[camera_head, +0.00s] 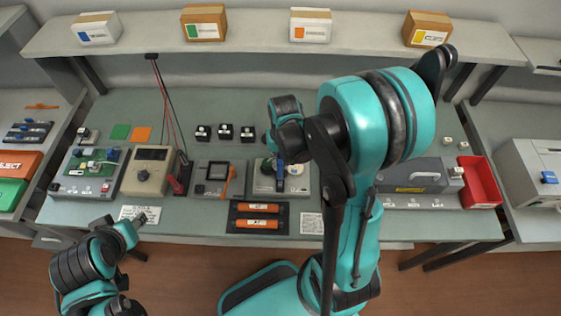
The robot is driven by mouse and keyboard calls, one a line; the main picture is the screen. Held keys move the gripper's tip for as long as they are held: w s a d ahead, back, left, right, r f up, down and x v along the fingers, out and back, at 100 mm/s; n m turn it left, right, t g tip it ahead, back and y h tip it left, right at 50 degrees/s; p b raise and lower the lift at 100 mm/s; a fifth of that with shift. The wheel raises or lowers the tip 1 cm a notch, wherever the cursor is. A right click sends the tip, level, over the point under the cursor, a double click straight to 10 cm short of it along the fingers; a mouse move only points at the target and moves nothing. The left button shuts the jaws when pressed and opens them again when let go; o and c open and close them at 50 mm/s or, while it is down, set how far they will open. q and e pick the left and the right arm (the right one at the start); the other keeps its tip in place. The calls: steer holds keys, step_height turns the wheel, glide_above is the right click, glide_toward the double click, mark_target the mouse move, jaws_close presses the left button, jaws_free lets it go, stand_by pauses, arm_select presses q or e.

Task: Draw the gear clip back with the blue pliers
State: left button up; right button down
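The blue pliers (280,170) show as a narrow blue shape below my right gripper (279,152). That gripper points down over a grey unit (261,188) at the middle of the bench and appears shut on the pliers; its fingers are small and dark here. The pliers' lower end is at the unit's top, beside a pale round part (296,168). The gear clip cannot be made out; contact with it cannot be told. My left gripper (141,220) is low at the left, by the bench's front edge, apart from the pliers; its opening is unclear.
Left of the unit stand a grey box with an orange lever (213,180) and a beige meter (149,171). A black tray with orange cartridges (257,217) lies in front. A grey machine (412,178) and red bin (479,182) are at right.

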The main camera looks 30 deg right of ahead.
steer(key=shift+w, duration=0.1)
step_height(320, 180, up, 8)
steer(key=p, duration=0.6)
stand_by(0.3)
